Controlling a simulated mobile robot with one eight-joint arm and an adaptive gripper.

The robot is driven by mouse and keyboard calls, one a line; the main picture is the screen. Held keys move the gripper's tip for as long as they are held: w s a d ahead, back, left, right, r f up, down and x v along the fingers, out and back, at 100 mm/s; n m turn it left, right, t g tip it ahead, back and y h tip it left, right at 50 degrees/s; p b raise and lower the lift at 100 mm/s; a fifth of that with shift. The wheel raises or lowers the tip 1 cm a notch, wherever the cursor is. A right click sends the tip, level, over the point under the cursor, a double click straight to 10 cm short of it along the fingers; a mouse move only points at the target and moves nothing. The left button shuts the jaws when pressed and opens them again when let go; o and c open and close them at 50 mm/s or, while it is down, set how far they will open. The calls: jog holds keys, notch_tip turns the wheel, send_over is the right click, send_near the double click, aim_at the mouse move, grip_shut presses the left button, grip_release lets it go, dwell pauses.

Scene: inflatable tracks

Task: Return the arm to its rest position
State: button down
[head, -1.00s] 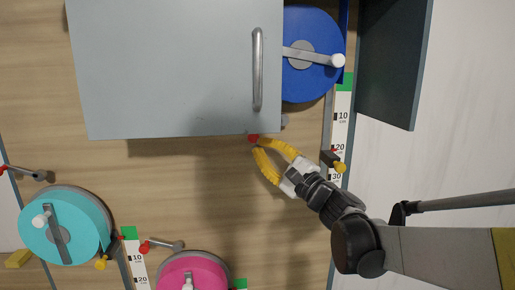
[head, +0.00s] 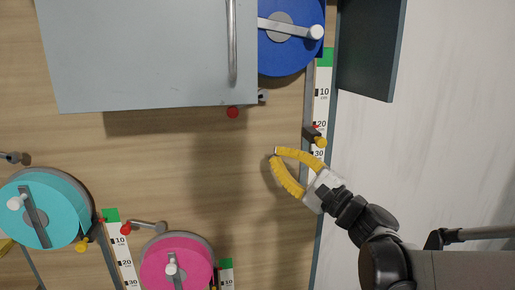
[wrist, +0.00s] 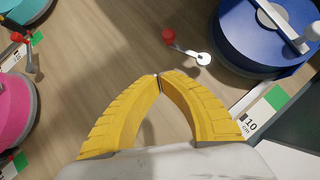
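My gripper (head: 276,154) has two curved yellow fingers with their tips together and nothing between them. It hangs over bare wood, below and right of a red-knobbed lever (head: 233,112), clear of it. In the wrist view my gripper (wrist: 159,77) shows the tips meeting, with the red knob (wrist: 168,36) beyond them. My arm reaches in from the lower right, bent at the wrist. A blue wheel (head: 302,52) with a crank stands beside the lever, partly behind the grey cabinet door.
The grey door (head: 140,60) with a bar handle covers the upper left. A dark panel (head: 370,50) stands upper right. A ruler strip (head: 321,95) runs beside the blue wheel. Teal (head: 65,215) and pink (head: 190,250) wheels lie lower left. The middle wood is clear.

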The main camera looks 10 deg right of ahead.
jog(key=shift+s+a+f, duration=0.1)
jog(key=shift+s+a, duration=0.05)
jog(key=s+a+f+n+g+h+b, duration=0.1)
jog(key=s+a+f+n+g+b, duration=0.25)
jog(key=f, duration=0.45)
jog(key=s+a+f+n+g+h+b, duration=0.1)
jog(key=s+a+f+n+g+b, duration=0.2)
jog(key=f, duration=0.5)
jog(key=s+a+f+n+g+h+b, duration=0.1)
jog(key=s+a+f+n+g+b, duration=0.1)
jog(key=s+f+b, duration=0.45)
jog(key=s+d+f+n+g+h+b, duration=0.1)
jog(key=s+d+f+n+h+b, duration=0.2)
jog(key=f, duration=0.7)
jog(key=s+d+f+n+g+h+b, duration=0.1)
jog(key=s+d+f+n+h+b, duration=0.2)
jog(key=s+d+f+h, duration=0.3)
notch_tip(320, 180, down, 4)
jog(key=shift+d+f+n+b, duration=0.15)
jog(key=shift+d+n+b, duration=0.25)
jog(key=shift+d+n, duration=0.55)
jog(key=shift+d, duration=0.15)
